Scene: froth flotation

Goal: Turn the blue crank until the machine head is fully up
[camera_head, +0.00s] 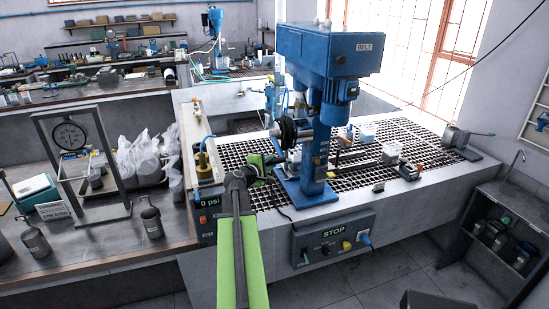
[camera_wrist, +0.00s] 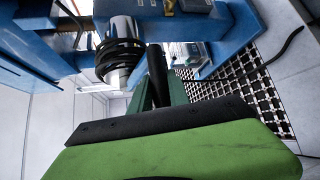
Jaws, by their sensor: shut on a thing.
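The blue flotation machine stands on the grating, with its machine head (camera_head: 325,48) high above its base on a blue column (camera_head: 318,155). A black, ringed hub on a silver shaft (camera_head: 284,132) sticks out of the column's left side; it also shows in the wrist view (camera_wrist: 118,62). My gripper (camera_head: 262,166) is beside the column, low and left of the hub. In the wrist view, my gripper (camera_wrist: 156,104) is shut on a dark crank handle (camera_wrist: 156,68). The crank's arm is mostly hidden, and I see no blue on the handle.
A control box with a STOP display (camera_head: 334,234) is on the bench front below the machine. A gauge box reading 0 psi (camera_head: 208,202) stands left of my arm. Small items sit on the grating (camera_head: 425,135) to the right. Plastic bags (camera_head: 138,155) lie on the left bench.

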